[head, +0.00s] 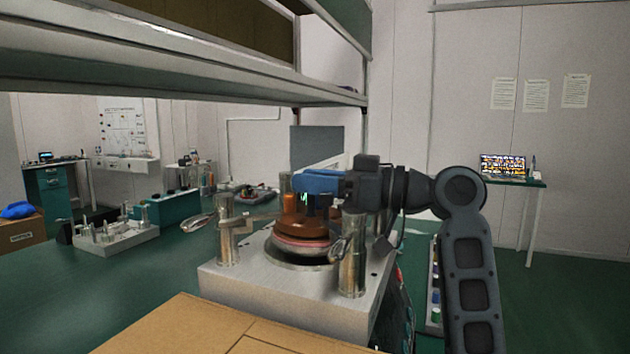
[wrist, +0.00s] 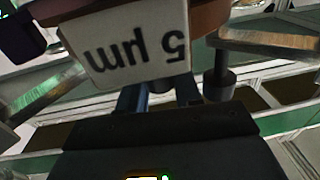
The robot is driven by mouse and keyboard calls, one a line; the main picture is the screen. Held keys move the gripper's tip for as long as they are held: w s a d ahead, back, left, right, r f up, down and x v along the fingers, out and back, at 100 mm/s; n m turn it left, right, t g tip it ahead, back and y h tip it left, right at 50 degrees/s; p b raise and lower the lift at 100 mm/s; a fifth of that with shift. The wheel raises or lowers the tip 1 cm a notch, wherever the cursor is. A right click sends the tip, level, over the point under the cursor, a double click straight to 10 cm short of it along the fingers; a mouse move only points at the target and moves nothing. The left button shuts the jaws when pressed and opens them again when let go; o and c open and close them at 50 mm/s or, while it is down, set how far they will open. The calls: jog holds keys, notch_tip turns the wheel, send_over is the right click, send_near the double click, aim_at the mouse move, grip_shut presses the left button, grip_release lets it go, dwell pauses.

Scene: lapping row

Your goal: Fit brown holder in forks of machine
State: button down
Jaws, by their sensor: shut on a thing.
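The brown holder (head: 300,245) is a round stepped disc with a pinkish layer at its underside. It sits over the round opening in the top of the machine (head: 255,305), between metal posts. My gripper (head: 312,200) is shut on the brown holder's upper part from the right. In the wrist view the gripper (wrist: 160,95) shows its blue fingers below a white tag (wrist: 135,42) reading "5 µm", upside down; the tag hides most of the holder (wrist: 208,14). Metal fork arms show at left (wrist: 40,95) and right (wrist: 265,40). Whether the holder touches them is hidden.
A shelf (head: 180,75) overhangs at upper left. A cardboard box (head: 190,330) is in front of the machine. Another post-topped machine (head: 115,235) stands at left on the green surface. A laptop (head: 503,166) stands on a side table at right.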

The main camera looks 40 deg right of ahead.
jog(key=shift+f, duration=0.15)
jog(key=c, duration=0.7)
grip_release()
jog(key=shift+c, duration=0.2)
jog(key=shift+o, duration=0.3)
jog(key=shift+a, duration=0.1)
jog(key=v, duration=0.8)
jog(key=shift+b, duration=0.4)
jog(key=shift+d, duration=0.25)
